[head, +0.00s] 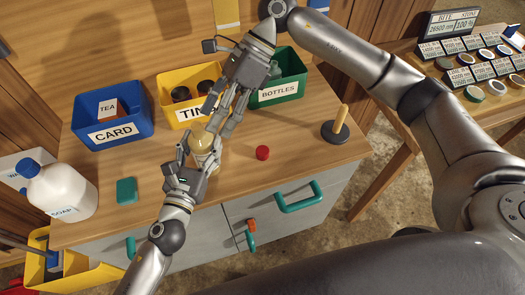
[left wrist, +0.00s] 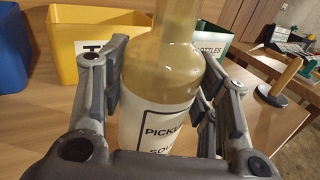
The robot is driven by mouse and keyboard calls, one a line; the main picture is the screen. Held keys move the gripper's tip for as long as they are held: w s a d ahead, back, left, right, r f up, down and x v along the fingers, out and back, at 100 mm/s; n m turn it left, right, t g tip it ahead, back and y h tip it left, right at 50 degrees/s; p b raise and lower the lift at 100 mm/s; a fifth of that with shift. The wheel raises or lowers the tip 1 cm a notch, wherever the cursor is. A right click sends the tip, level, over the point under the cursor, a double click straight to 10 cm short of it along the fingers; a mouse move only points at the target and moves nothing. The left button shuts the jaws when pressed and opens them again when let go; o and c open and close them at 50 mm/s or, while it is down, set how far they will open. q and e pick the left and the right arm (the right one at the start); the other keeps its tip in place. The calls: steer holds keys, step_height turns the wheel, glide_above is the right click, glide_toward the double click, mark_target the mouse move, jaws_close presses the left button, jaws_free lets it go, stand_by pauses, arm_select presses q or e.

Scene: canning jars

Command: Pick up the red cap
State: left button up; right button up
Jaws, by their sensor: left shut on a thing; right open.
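The red cap (head: 262,152) is a small round red piece lying on the wooden table, right of the bottle and near the front edge. I do not see it in the left wrist view. My left gripper (head: 198,153) is shut on a tan bottle (head: 204,143), which stands between its fingers. The left wrist view shows the bottle's neck and white label (left wrist: 155,122) reading "PICKLE". My right gripper (head: 221,116) is open, its fingers pointing down close above the bottle; it is apart from the red cap. Whether it touches the bottle is unclear.
Blue CARD (head: 138,97), yellow TIN (head: 168,84) and green BOTTLES (head: 300,85) bins line the back. A soap bottle (head: 62,192) and green block (head: 127,190) are left. A wooden-handled stand (head: 336,128) is right. Drawers with green handles (head: 300,198) are below.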

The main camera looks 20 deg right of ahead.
steer(key=d+f+n+t+h, duration=0.1)
steer(key=d+f+n+h, duration=0.2)
steer(key=d+f+h, duration=0.15)
steer(key=n+t+h, duration=0.2)
steer(key=n+h, duration=0.1)
steer(key=h, duration=0.1)
glide_toward(263, 151)
steer(key=f, duration=0.3)
steer(key=shift+w+d+f, duration=0.1)
steer(key=shift+d+f, duration=0.2)
steer(key=shift+a+f, duration=0.15)
steer(key=shift+f, duration=2.8)
steer(key=c, duration=0.8)
